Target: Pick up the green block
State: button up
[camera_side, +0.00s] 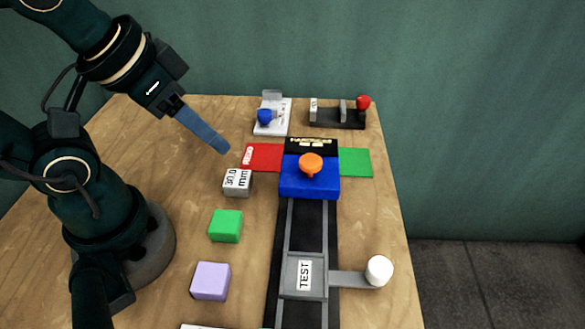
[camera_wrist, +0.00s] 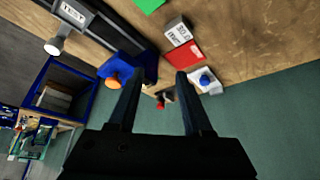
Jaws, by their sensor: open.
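The green block (camera_side: 226,226) sits on the wooden table between a grey block marked 30.0 mm and a lilac block. Its edge also shows at the top of the wrist view (camera_wrist: 149,4), cut off by the frame. My gripper (camera_side: 226,150) is above the table beyond the grey block, away from the green block. In the wrist view my gripper's two fingers (camera_wrist: 160,88) are spread apart with nothing between them.
The grey block (camera_side: 237,182) and lilac block (camera_side: 211,281) stand close to the green block. To the right is a rail press with a blue housing (camera_side: 310,187) and grey TEST slider (camera_side: 304,275). Red (camera_side: 264,157) and green (camera_side: 356,162) pads flank the housing. Small devices stand at the back.

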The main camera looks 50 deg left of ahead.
jog(key=shift+o, duration=0.3)
jog(key=o, duration=0.6)
jog(key=m+g+y, duration=0.3)
jog(key=m+g, duration=0.6)
send_over(227, 221)
jog(key=w+d, duration=0.1)
jog(key=w, duration=0.1)
notch_tip(227, 221, down, 10)
jog(key=shift+w+d+r, duration=0.15)
jog(key=shift+r, duration=0.1)
jog(key=shift+s+f, duration=0.4)
jog(key=shift+f, duration=0.15)
jog(key=shift+x, duration=2.35)
